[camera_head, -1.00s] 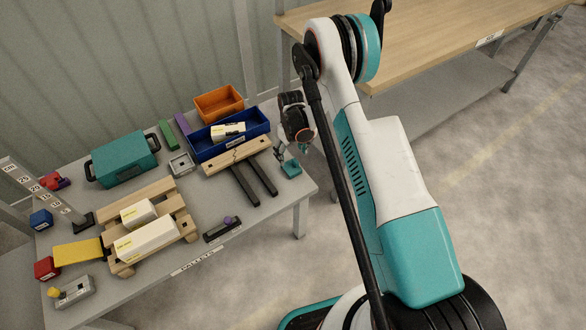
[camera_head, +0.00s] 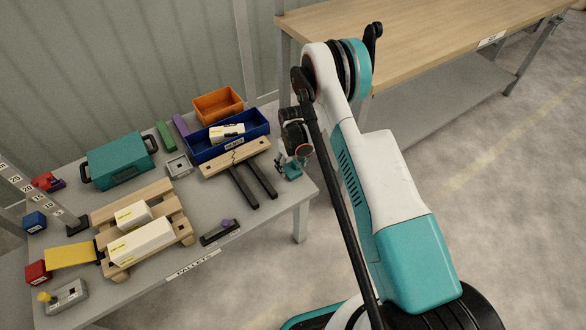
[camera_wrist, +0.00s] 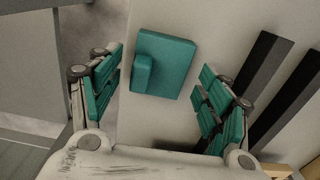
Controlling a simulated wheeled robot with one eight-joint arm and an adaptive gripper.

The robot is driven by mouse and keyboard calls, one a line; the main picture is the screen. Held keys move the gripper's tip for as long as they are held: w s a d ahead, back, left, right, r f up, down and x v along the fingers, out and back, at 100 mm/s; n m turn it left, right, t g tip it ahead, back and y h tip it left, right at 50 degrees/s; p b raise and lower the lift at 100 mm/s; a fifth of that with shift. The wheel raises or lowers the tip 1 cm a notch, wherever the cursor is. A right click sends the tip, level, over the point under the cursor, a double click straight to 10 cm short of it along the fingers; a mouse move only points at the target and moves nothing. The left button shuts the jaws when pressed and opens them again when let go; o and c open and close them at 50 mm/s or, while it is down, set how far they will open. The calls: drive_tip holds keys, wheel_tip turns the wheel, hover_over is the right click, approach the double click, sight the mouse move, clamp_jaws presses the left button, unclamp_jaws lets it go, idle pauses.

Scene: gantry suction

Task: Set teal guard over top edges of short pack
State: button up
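The teal guard (camera_wrist: 175,68), a small block with a raised tab, lies on the grey table near its right edge. In the head view the guard (camera_head: 292,174) shows just under my gripper (camera_head: 291,163) and is partly covered by it. In the wrist view my gripper (camera_wrist: 158,100) is open, its teal-padded fingers apart on the left and right of the guard, not touching it. The short pack (camera_head: 133,214), a white carton with a yellow mark, sits on the wooden pallet (camera_head: 165,189), behind a longer white pack (camera_head: 140,241).
A wooden bar with two black prongs (camera_head: 242,187) lies left of the guard; the prongs also show in the wrist view (camera_wrist: 265,75). A blue bin (camera_head: 205,150) holding a white pack, an orange bin (camera_head: 218,104) and a teal case (camera_head: 118,160) stand behind.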

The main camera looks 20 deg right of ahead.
clamp_jaws()
idle(0.3)
